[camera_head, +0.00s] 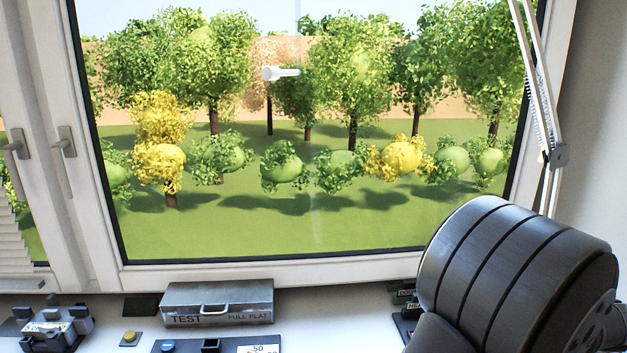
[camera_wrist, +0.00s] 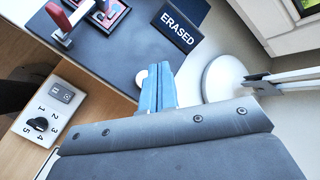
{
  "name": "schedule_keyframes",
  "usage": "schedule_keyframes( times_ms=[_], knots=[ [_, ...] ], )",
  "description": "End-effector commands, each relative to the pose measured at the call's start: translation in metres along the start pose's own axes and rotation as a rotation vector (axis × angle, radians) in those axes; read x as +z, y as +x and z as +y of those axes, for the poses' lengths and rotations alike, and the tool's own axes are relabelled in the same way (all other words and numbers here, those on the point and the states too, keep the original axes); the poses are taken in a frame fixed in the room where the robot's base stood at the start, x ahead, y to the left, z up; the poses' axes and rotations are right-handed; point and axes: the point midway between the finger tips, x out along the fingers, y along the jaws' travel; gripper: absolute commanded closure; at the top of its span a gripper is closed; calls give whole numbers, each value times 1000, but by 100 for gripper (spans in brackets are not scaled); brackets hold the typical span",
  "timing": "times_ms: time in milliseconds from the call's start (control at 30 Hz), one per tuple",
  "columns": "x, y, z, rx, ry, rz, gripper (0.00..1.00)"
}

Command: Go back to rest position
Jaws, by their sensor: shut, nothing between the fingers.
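My gripper (camera_wrist: 158,90) shows in the wrist view as two blue-grey fingers side by side, closed together with nothing between them. The fingers point over the dark work surface (camera_wrist: 120,50), with a small white round thing partly hidden behind their tips. In the head view, a large dark rounded part of my arm fills the lower right, and the gripper itself is out of that view.
A black "ERASED" sign (camera_wrist: 178,22) is beyond the fingers. A white round lamp base (camera_wrist: 222,78) is to their right. A numbered dial panel (camera_wrist: 48,112) is at left. In the head view, a grey "TEST" box (camera_head: 217,302) sits below the window (camera_head: 300,268).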

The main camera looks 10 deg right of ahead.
Motion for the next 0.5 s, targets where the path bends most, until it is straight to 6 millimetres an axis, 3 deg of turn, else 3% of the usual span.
schedule_keyframes(
  times_ms=[33,300,500],
  knots=[
    [-3,3,2,1,1,1,100],
    [28,-38,-29,-2,-2,2,100],
    [38,-35,-30,128,-114,34,100]
  ],
)
